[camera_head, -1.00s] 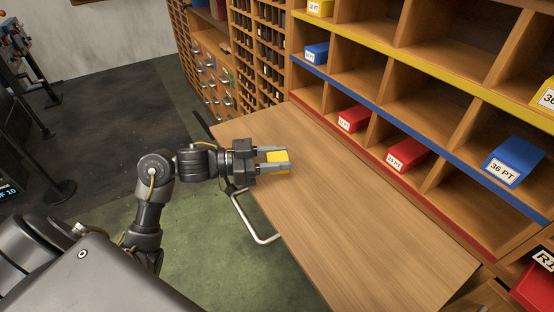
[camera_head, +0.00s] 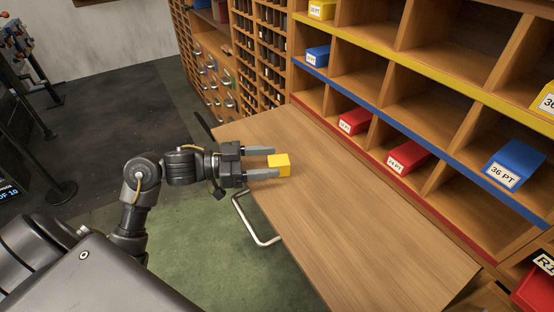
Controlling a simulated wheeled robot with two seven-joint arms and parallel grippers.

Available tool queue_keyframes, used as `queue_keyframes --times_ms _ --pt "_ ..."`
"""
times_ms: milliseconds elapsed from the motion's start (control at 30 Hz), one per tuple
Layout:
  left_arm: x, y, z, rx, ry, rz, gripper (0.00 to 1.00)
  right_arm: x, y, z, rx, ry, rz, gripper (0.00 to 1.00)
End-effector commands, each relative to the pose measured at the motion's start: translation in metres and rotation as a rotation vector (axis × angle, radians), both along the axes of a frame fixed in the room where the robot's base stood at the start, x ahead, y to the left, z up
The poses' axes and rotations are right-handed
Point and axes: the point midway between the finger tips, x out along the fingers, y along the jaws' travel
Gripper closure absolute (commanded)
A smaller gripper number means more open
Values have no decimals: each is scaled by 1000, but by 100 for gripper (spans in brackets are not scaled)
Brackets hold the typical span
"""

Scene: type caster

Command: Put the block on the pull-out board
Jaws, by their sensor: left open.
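A yellow block (camera_head: 279,164) rests on the wooden pull-out board (camera_head: 350,225), near its far left part. My left gripper (camera_head: 262,164) is open, with its two fingers pointing right. The face with any label on the block is not visible. My right gripper is not in view.
A wooden cabinet with open compartments stands behind the board, holding red blocks (camera_head: 408,157) and blue blocks (camera_head: 514,163). A metal handle (camera_head: 254,222) sticks out from the board's front edge. The board's right part is clear.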

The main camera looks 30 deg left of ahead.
Motion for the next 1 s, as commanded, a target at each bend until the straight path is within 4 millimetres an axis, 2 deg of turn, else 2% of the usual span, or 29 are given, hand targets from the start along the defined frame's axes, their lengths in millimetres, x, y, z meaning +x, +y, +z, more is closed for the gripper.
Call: queue_keyframes --times_ms 200,400,600,1000 --pt "-29 39 1 3 6 2 42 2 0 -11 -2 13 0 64" --pt "-47 62 3 1 4 1 42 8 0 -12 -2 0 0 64" --pt "-53 70 4 0 1 0 42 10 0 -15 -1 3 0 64" --pt "-53 70 4 -1 1 0 42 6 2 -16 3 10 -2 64"
